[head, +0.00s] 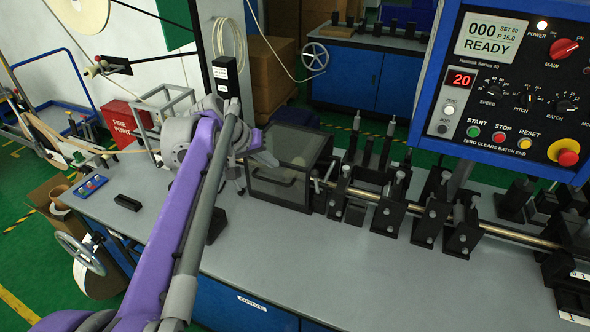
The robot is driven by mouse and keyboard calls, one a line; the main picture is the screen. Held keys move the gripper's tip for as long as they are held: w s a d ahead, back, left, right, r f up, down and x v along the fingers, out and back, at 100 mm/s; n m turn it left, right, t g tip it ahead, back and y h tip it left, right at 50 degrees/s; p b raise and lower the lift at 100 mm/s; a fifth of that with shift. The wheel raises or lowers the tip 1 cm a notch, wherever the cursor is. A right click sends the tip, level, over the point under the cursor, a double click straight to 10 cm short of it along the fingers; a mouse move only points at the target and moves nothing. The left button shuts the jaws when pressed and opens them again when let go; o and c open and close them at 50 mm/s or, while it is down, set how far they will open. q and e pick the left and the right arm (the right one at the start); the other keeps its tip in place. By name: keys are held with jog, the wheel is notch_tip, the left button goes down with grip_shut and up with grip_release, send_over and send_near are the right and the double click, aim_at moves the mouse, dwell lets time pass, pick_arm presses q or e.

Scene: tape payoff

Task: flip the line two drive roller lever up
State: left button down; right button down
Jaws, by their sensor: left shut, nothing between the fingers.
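My left arm reaches in from the lower left across the grey bench (290,262). My left gripper (265,158) is shut and empty, beside the upper left of a dark clear-sided guard box (290,165). I cannot tell whether it touches the box. I cannot make out which part is the line two drive roller lever; it may be hidden behind my arm or the box. Several black roller stands (430,215) line a brass rod (360,193) to the right of the box. My right gripper is not in view.
A blue control panel (437,130) reading READY overhangs the right. A black block (128,202) and a small blue button box (91,186) lie on the bench at left. A red fire point box (122,119) stands behind. The bench's front middle is clear.

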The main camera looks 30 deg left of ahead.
pick_arm(q)
jog(key=w+d+f, duration=0.5)
jog(key=w+f, duration=0.2)
jog(key=shift+w+d+f, duration=0.25)
jog(key=shift+d+f, duration=0.05)
jog(key=shift+f, duration=0.05)
jog(key=d, duration=0.1)
jog(key=d+y, duration=0.1)
jog(key=d, duration=0.1)
jog(key=d+y+p, duration=0.1)
jog(key=d, duration=0.1)
jog(key=shift+w+r+m, duration=0.1)
jog(key=shift+r+m, duration=0.25)
jog(key=shift+m, duration=0.05)
dwell(0.4)
